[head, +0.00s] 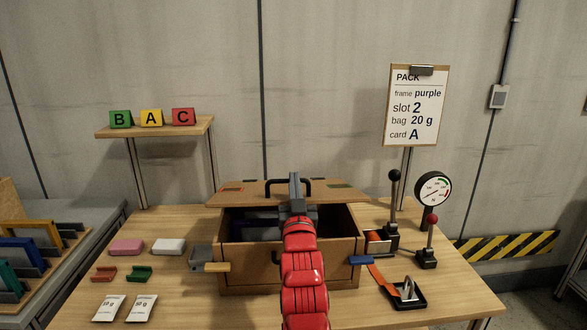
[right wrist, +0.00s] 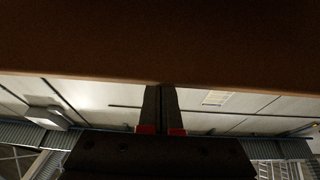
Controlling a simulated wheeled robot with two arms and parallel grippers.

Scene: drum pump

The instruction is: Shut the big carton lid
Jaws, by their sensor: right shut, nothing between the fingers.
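The big carton (head: 290,275) is a brown box standing in the middle of the wooden table. Its lid (head: 245,195), with a black handle (head: 275,185), is raised, and a dark gap shows between it and the front wall. Something dark purple lies inside, mostly hidden. My right gripper (head: 295,180) is shut and empty, pointing up in front of the lid; I cannot tell whether it touches it. In the right wrist view the shut fingers (right wrist: 161,95) reach up to the edge of a brown panel (right wrist: 160,40). My left gripper is not in view.
A yellow tab (head: 217,267) and a blue tab (head: 361,260) stick out at the carton's front. Levers (head: 394,205) and a gauge (head: 433,188) stand at right. Pink and white blocks (head: 168,246) and two bags (head: 109,308) lie at left.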

